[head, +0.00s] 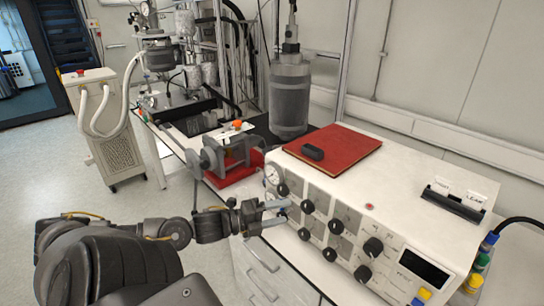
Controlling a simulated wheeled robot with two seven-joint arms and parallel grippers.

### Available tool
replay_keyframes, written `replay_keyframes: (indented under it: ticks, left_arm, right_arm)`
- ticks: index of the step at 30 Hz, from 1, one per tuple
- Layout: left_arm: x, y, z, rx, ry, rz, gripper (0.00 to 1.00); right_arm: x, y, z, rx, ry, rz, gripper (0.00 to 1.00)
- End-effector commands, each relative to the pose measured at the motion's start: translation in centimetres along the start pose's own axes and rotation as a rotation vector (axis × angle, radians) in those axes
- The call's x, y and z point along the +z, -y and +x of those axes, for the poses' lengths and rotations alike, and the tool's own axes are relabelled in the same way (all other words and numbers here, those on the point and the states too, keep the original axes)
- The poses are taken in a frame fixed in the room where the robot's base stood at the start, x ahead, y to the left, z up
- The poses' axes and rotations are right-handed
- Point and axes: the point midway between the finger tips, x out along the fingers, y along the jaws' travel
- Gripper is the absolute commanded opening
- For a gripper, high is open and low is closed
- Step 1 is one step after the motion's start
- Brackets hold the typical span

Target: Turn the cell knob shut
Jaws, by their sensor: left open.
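The white control box (425,205) has a sloping front panel with two rows of black knobs. The lower row includes a knob (304,234) just right of my gripper. The labels are too small to read, so I cannot tell which is the cell knob. My left gripper (287,211) is open at the panel's left end, its two grey fingers pointing at the panel. The fingers partly hide the panel there; contact is unclear. My right gripper is not in view.
A red-based device (232,168) stands left of the box. Bottles with coloured caps (473,283) stand at the right.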

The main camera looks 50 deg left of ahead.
Motion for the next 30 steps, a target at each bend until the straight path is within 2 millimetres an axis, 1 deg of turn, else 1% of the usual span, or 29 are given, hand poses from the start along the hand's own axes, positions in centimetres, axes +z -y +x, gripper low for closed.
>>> replay_keyframes:
  ticks: [1,3,9,27,30]
  left_arm:
    - [-0.1,-0.1,-0.6,0.002,0.000,-0.002,0.61]
    - [0.0,-0.1,-1.1,0.001,0.000,-0.001,0.61]
    - [0.0,0.0,-1.9,0.000,0.001,0.000,0.61]
    - [0.0,0.0,-1.9,0.000,0.000,0.000,0.61]
    - [0.1,0.0,-1.9,0.002,0.002,-0.034,0.61]
  right_arm:
    - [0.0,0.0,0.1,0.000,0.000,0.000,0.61]
    - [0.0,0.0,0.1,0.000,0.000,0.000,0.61]
    - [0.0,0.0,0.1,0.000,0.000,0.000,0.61]
    - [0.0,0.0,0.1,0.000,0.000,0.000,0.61]
    - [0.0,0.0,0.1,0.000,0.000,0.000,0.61]
